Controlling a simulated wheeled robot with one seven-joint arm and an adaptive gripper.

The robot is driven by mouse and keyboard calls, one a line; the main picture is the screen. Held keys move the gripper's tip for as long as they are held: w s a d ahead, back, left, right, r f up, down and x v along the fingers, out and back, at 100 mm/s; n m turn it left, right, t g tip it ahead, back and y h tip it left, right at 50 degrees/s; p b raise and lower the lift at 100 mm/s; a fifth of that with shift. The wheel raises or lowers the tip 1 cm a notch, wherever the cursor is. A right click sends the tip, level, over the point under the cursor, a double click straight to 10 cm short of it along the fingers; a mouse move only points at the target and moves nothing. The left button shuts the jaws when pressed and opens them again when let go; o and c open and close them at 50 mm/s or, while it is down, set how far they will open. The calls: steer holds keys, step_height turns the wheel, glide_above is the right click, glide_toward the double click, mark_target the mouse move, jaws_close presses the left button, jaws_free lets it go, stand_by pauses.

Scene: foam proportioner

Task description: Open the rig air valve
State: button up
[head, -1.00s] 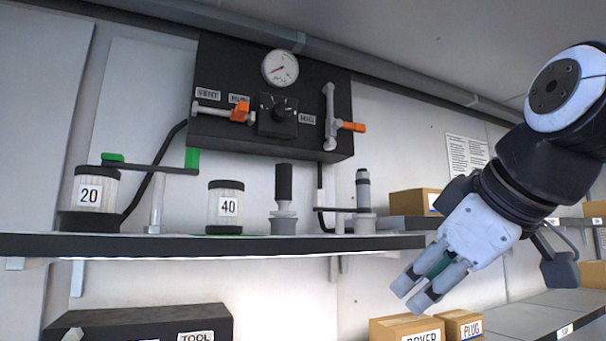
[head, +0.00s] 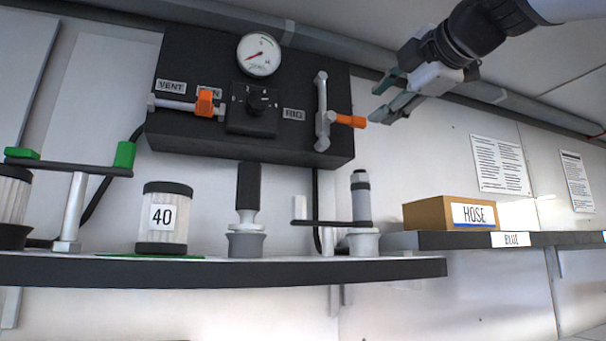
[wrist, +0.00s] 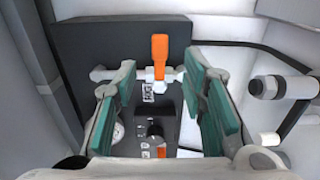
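The rig air valve is on the black panel (head: 250,140), beside the RIG label (head: 293,114). Its orange handle (head: 350,121) sticks out to the right, crosswise to the upright grey pipe (head: 322,100). My gripper (head: 377,103) is just right of the handle's tip in the head view. In the wrist view my gripper (wrist: 165,105) is open, its green-padded fingers on either side of the view. The orange handle (wrist: 160,58) shows between and beyond them, with no contact visible. The exact gap in depth cannot be told.
A second valve with an orange handle (head: 204,102), a black knob (head: 256,98) and a gauge (head: 259,54) share the panel. Below, a shelf (head: 220,272) holds a 40 container (head: 163,220) and posts. A HOSE box (head: 450,213) stands right.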

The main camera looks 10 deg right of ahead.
mark_target(359, 120)
steer(key=w+p, duration=0.1)
steer(key=w, duration=0.2)
steer(key=w+a, duration=0.1)
steer(key=w, duration=0.2)
steer(key=w+a+p, duration=0.1)
steer(key=w, duration=0.2)
steer(key=shift+w+p, duration=0.15)
steer(key=shift+p, duration=0.15)
jaws_close()
